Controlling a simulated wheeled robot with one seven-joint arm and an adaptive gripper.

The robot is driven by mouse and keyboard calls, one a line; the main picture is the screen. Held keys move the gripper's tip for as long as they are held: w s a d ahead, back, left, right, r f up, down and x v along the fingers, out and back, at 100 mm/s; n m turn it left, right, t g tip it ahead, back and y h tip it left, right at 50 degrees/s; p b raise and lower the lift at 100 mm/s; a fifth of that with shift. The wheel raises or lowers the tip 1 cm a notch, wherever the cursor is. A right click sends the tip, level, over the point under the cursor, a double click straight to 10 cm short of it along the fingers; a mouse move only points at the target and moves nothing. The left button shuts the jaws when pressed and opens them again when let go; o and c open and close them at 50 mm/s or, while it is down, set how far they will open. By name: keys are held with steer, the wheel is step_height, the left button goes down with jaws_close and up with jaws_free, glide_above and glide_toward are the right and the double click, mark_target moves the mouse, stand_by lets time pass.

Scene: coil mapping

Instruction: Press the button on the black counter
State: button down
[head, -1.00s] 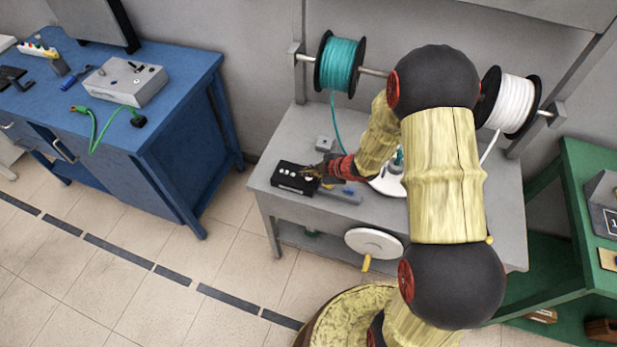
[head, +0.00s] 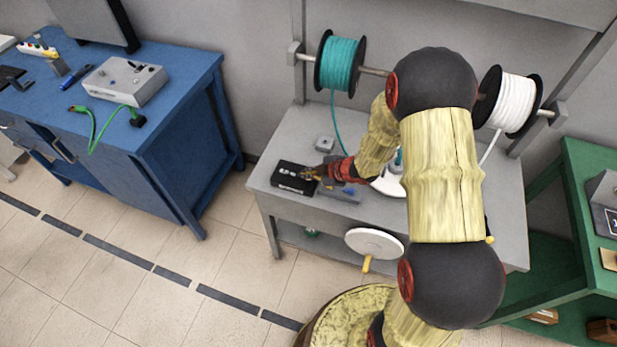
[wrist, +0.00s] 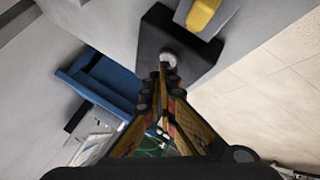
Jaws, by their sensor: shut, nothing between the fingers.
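The black counter (head: 290,186) is a small dark box with white marks on its top, lying at the left end of the grey table. In the wrist view the counter (wrist: 152,36) shows a round whitish button (wrist: 169,59) on its near face. My gripper (head: 306,174) reaches in from the right, over the counter's right part. In the wrist view its fingertips (wrist: 165,70) are together and empty, right at the button's lower edge. I cannot tell whether they touch it. The fingers and wrist hide some of the counter's right side.
A grey block with a blue part (head: 345,191) lies right of the counter, and a small grey box (head: 325,143) behind it. Teal (head: 340,64) and white (head: 514,103) spools hang above the grey table (head: 290,142). A blue bench (head: 180,85) stands left.

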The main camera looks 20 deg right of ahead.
steer(key=shift+f, duration=0.2)
steer(key=shift+r, duration=0.1)
stand_by(0.4)
steer(key=shift+r+p, duration=0.7)
steer(key=shift+r, duration=0.05)
steer(key=shift+r, duration=0.1)
step_height(320, 180, up, 5)
steer(key=p, duration=0.4)
steer(key=shift+p, duration=0.35)
stand_by(0.4)
